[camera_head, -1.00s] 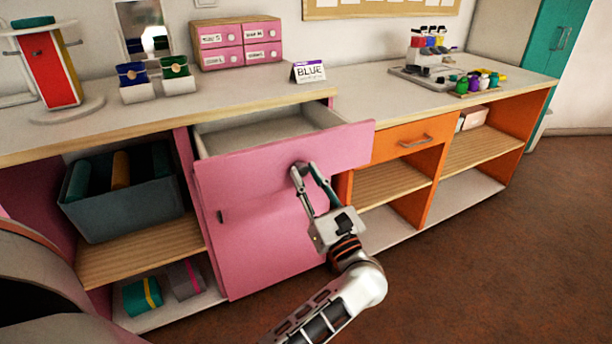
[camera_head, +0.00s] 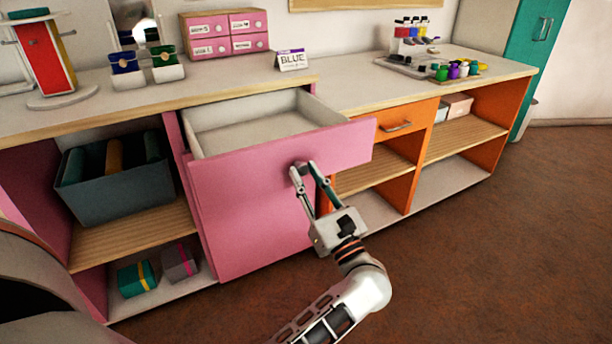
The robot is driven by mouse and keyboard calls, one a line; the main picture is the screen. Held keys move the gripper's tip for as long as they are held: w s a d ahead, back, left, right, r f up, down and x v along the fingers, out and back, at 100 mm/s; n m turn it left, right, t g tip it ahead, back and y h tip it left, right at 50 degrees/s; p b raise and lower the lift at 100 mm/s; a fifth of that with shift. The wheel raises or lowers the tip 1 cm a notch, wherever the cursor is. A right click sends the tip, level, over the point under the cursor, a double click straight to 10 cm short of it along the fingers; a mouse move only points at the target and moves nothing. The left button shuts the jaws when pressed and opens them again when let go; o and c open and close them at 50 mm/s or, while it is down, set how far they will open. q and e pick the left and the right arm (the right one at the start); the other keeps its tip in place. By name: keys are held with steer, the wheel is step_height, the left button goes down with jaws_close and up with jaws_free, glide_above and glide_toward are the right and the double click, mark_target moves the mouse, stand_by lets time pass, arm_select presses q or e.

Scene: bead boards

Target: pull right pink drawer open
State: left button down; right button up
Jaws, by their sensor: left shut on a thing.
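The pink drawer (camera_head: 230,184) stands pulled well out of the counter under its top. Its pale, empty inside (camera_head: 258,128) shows from above. My left gripper (camera_head: 302,172) is at the middle of the drawer's front, its fingers shut on the drawer's handle, which the fingers hide. My right gripper is not in this view.
An orange drawer (camera_head: 408,117) beside it on the right is shut. Open shelves with a grey bin (camera_head: 118,196) are on the left. The brown floor (camera_head: 500,260) in front is clear.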

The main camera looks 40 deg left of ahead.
arm_select(q)
steer(key=c, duration=1.8)
jaws_free()
steer(key=shift+o, duration=0.2)
steer(key=v, duration=0.7)
steer(key=shift+d, duration=0.2)
steer(key=shift+s+f, duration=0.1)
